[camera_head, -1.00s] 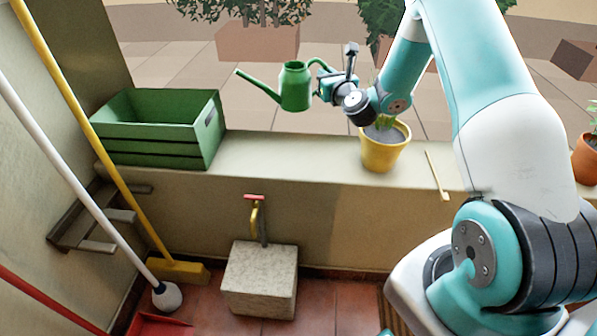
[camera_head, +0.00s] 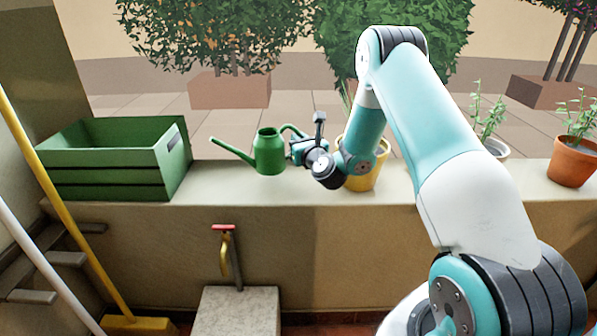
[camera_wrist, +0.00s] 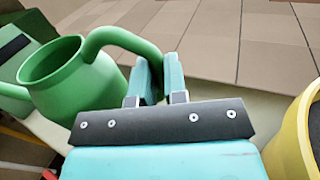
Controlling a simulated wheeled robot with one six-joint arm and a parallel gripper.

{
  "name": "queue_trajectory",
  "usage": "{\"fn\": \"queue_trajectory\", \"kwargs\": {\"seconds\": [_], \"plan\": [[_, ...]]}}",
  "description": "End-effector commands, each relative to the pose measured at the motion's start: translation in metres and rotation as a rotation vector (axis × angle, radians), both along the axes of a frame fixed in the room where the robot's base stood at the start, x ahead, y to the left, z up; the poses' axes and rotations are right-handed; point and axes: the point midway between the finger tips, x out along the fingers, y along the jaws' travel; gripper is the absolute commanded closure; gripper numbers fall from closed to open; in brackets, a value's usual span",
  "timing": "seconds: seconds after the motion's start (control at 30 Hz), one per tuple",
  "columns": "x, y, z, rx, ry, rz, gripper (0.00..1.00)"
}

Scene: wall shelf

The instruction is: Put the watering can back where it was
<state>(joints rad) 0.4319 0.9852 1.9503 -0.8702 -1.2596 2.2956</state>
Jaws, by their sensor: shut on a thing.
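The green watering can (camera_head: 269,153) is upright, with its spout pointing left, over the wall ledge between the green crate and the yellow pot. It also shows at the left of the wrist view (camera_wrist: 72,88). My gripper (camera_head: 297,147) is at its right side, shut on its handle; in the wrist view the fingers (camera_wrist: 160,78) close around the handle's arched part. The can's base is at or just above the ledge (camera_head: 225,185); I cannot tell if it touches.
A green slatted crate (camera_head: 95,180) stands on the ledge at left. A yellow pot (camera_head: 365,178) stands close behind my wrist, partly hidden by it. A terracotta pot (camera_head: 572,162) is far right. A tap (camera_head: 224,250) sticks out below the ledge.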

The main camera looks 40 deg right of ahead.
Motion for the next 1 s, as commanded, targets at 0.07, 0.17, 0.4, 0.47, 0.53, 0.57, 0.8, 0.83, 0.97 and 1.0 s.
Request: {"fn": "queue_trajectory", "kwargs": {"seconds": [0.07,0.17,0.4,0.47,0.53,0.57,0.8,0.83,0.97,1.0], "plan": [[0.000,0.000,-0.010,0.001,-0.002,-0.001,1.00],[0.000,0.000,-0.013,0.001,-0.002,-0.001,1.00],[0.000,0.000,-0.046,0.002,0.000,-0.001,1.00],[0.000,-0.001,-0.054,0.002,0.000,-0.001,1.00],[0.000,0.000,-0.056,0.001,-0.002,0.000,1.00],[0.000,0.000,-0.055,0.001,-0.002,0.000,1.00],[0.000,0.000,-0.055,0.001,-0.002,0.000,1.00],[0.000,0.000,-0.056,0.001,-0.001,0.000,1.00],[0.000,0.000,-0.057,0.000,-0.001,0.000,0.73],[0.000,0.000,-0.057,0.000,0.000,0.000,0.64]]}}
